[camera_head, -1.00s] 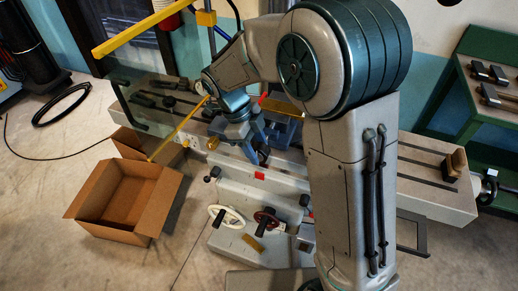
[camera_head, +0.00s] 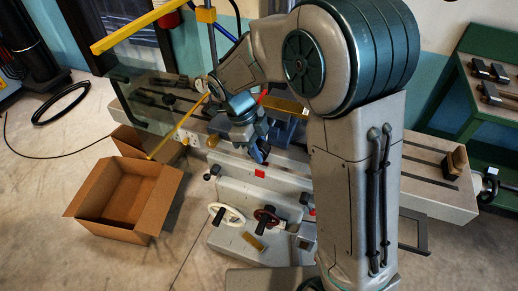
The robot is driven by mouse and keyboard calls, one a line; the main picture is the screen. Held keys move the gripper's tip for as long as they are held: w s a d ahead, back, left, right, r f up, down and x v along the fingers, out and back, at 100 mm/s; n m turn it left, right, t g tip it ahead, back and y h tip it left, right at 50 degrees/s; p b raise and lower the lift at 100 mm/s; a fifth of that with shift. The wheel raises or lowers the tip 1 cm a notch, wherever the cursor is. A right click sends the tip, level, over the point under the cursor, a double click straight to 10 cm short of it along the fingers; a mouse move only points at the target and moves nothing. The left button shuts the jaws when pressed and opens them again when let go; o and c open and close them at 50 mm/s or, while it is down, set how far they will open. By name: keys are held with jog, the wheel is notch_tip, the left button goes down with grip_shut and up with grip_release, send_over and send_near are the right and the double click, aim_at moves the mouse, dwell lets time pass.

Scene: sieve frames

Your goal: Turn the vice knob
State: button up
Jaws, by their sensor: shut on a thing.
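The blue vice (camera_head: 289,130) sits on the milling machine's table, partly hidden behind my arm. My gripper (camera_head: 258,150) points down at the front left of the vice. The vice knob cannot be made out apart from the gripper, which covers that spot. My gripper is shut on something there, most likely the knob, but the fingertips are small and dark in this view.
A clear guard with a yellow frame (camera_head: 178,127) stands just left of my gripper. The machine table (camera_head: 420,165) runs left to right. A white handwheel (camera_head: 227,215) is below. An open cardboard box (camera_head: 128,195) is on the floor at left. A green bench (camera_head: 490,115) stands at right.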

jog(key=b, duration=0.1)
jog(key=y+b, duration=0.1)
jog(key=shift+f+t+y+b, duration=0.25)
jog(key=shift+t+y+b, duration=0.05)
jog(key=shift+t, duration=0.1)
jog(key=t+y+b, duration=0.1)
jog(key=y+b, duration=0.2)
jog(key=b, duration=0.1)
jog(key=shift+d, duration=0.2)
jog(key=y+b, duration=0.1)
jog(key=b, duration=0.1)
jog(key=t+y+b, duration=0.1)
jog(key=y+b, duration=0.1)
jog(key=t+y+b, duration=0.1)
jog(key=y+b, duration=0.1)
jog(key=shift+d+f+b, duration=0.1)
jog(key=shift+f+b, duration=0.2)
jog(key=t+y+b, duration=0.2)
jog(key=y+b, duration=0.2)
jog(key=b, duration=0.3)
jog(key=shift+s+f, duration=0.1)
jog(key=shift+f, duration=0.05)
jog(key=t+y+b, duration=0.1)
jog(key=y+b, duration=0.1)
jog(key=b, duration=0.2)
jog(key=shift+y, duration=0.4)
jog(key=shift+r+t+y+b, duration=0.2)
jog(key=shift+t+y+b, duration=0.2)
jog(key=shift+y+b, duration=0.35)
jog(key=shift+r, duration=0.1)
